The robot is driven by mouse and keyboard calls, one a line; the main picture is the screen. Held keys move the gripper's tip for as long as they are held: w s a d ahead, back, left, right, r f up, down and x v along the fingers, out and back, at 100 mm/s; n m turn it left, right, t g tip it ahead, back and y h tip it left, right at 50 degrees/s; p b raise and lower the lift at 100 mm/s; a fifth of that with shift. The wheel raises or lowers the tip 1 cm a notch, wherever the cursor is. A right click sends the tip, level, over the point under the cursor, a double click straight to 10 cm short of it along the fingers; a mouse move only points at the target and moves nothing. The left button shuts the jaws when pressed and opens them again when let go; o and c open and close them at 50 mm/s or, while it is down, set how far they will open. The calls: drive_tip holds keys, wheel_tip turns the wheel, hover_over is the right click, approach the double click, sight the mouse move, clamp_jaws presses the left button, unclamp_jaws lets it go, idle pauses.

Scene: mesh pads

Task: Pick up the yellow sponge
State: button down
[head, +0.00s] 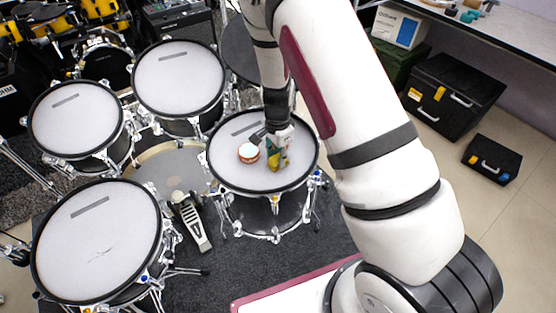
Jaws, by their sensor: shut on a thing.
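A small yellow patch (273,163), which looks like the yellow sponge, shows at the front pad of the drum set, directly below my gripper (275,138). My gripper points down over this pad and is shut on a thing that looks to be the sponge. A white, red and green item (284,146) shows right beside it and overlaps it in the picture. The fingers and the exact contact are small and partly hidden. I cannot tell whether the sponge is clear of the pad.
A small round orange-and-white thing (248,152) sits on the same mesh pad (230,175), just left of my gripper. Other drum pads (178,75) stand to the left and behind. Black cases (453,92) stand on the floor at the right. My arm hides part of the scene.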

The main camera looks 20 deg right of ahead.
drive_tip(key=shift+r, duration=0.1)
drive_tip(key=shift+r, duration=0.6)
wheel_tip(320, 180, up, 2)
drive_tip(key=shift+r+p, duration=0.15)
drive_tip(key=shift+p, duration=0.3)
drive_tip(key=s+r, duration=0.1)
drive_tip(key=s, duration=1.5)
drive_tip(key=shift+r, duration=0.1)
drive_tip(key=c, duration=2.3)
unclamp_jaws()
drive_tip(key=shift+c, duration=0.3)
